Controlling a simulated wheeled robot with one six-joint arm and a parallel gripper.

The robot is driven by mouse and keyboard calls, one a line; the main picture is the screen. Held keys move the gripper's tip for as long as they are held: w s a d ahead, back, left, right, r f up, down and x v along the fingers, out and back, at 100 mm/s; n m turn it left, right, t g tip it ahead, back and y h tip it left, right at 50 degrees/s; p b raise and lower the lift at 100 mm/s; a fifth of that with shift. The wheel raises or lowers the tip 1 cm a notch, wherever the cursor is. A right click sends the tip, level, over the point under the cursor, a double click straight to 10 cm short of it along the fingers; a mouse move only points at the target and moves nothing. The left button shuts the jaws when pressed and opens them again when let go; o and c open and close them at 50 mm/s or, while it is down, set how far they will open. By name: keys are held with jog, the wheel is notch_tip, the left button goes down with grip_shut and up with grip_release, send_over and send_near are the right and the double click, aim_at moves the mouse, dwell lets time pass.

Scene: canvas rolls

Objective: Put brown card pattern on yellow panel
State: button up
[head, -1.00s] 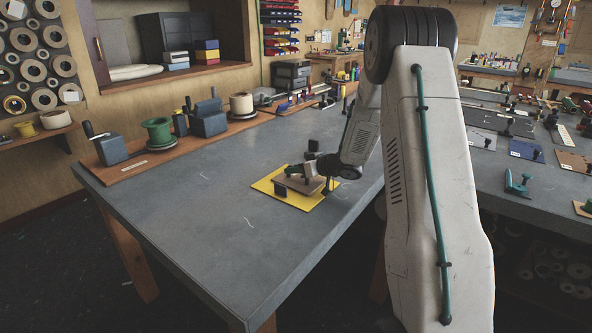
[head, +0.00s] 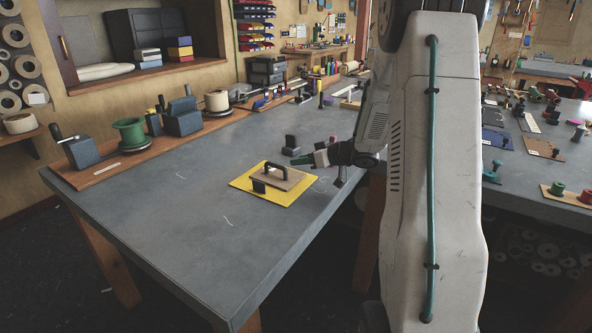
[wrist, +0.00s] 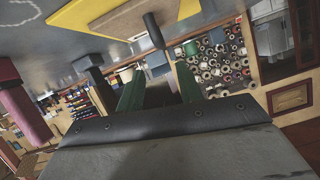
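The brown card pattern (head: 285,183) lies flat on the yellow panel (head: 298,196), with yellow showing around its edges. It carries a black handle (head: 274,167) on top, and a small dark block stands at its near left edge. My gripper (head: 316,158) is behind and to the right of the card, apart from it. In the wrist view the green fingers (wrist: 160,92) stand apart with nothing between them. The card (wrist: 105,12) and the yellow panel (wrist: 72,18) show upside down at the top of that view, partly cut off.
Dark weights (head: 291,148) stand on the grey table (head: 190,220) close behind the panel, near my gripper. A wooden board (head: 105,167) with a green spool (head: 130,133) and blue blocks runs along the back left edge. The table's left and front are clear.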

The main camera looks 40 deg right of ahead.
jog(key=s+a+r+m+g+h, duration=0.1)
jog(key=s+a+r+m+h, duration=0.15)
jog(key=r+h, duration=0.35)
jog(key=s+a+r+m+g+h, duration=0.1)
jog(key=s+a+r+g+h, duration=0.2)
jog(key=r, duration=0.4)
jog(key=s+a+g+y, duration=0.1)
jog(key=s+a+g, duration=0.1)
jog(key=s+a, duration=0.5)
jog(key=s+a+f+g+y, duration=0.1)
jog(key=s+a+g, duration=0.2)
jog(key=s+a, duration=0.4)
jog(key=s+a+n+g+y, duration=0.1)
jog(key=s+a, duration=0.6)
jog(key=s, duration=0.9)
jog(key=shift+f+g+y, duration=0.15)
jog(key=shift+g+y, duration=0.15)
jog(key=shift+g, duration=0.4)
